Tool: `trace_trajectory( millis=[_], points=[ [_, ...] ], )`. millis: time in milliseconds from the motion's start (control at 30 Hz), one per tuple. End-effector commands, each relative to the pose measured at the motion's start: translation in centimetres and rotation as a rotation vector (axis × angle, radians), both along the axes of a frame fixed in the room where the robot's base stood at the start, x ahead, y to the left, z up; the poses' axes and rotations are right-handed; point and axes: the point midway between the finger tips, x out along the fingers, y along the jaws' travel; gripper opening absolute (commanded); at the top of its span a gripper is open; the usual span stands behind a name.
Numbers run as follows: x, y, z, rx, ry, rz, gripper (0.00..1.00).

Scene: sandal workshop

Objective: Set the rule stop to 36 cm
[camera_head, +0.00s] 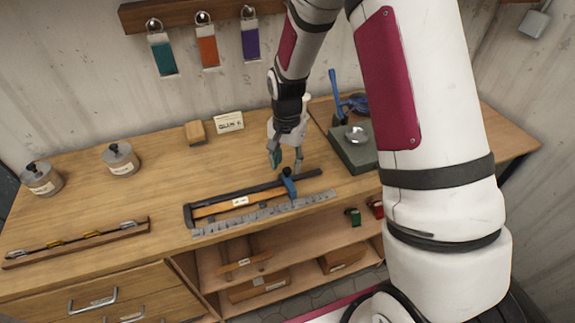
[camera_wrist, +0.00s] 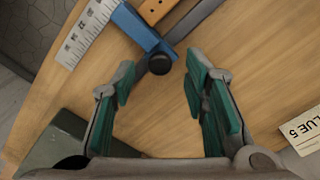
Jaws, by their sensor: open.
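The rule (camera_head: 265,212) is a grey graduated strip along the front of the workbench, with a dark bar (camera_head: 235,196) behind it. The blue rule stop (camera_head: 288,183) sits across them near their right end. In the wrist view the blue stop (camera_wrist: 143,30) lies across the rule (camera_wrist: 88,38), with a black round knob (camera_wrist: 160,64) at its end. My gripper (camera_head: 287,163) is just behind the stop, above the bench. In the wrist view my gripper (camera_wrist: 160,95) has its green-padded fingers apart, with the knob beyond the gap between them. The stop's exact reading is too small to tell.
A grey-green block (camera_head: 352,148) with a metal dish stands right of my gripper. A wooden block (camera_head: 195,132) and a label card (camera_head: 229,121) lie behind. Two lidded jars (camera_head: 120,159) and a rack (camera_head: 75,243) are at left. Bare bench lies between.

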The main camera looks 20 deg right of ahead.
Motion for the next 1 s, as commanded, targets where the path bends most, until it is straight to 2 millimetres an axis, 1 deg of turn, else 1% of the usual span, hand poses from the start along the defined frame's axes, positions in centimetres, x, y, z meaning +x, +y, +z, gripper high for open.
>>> trace_trajectory(
  millis=[100,200,500,533,567,600,700,900,967,1000],
  points=[
    [-0.1,0.0,-1.2,0.000,0.001,0.000,0.41],
    [0.0,0.0,-1.7,0.000,0.000,0.001,0.41],
    [0.0,0.0,-1.9,0.000,0.000,0.001,0.41],
    [0.0,0.0,-1.9,0.000,0.000,0.001,0.36],
    [0.0,0.0,-1.9,0.000,0.000,0.001,0.30],
    [0.0,0.0,-1.9,0.000,0.000,0.001,0.21],
    [0.0,0.0,-1.9,0.000,0.000,0.001,0.00],
    [0.0,-0.1,-1.9,-0.001,-0.001,0.000,0.00],
    [0.1,-0.7,-1.9,-0.001,-0.001,-0.002,0.00],
    [0.1,-1.3,-1.9,-0.001,-0.001,-0.003,0.00]
  ],
)
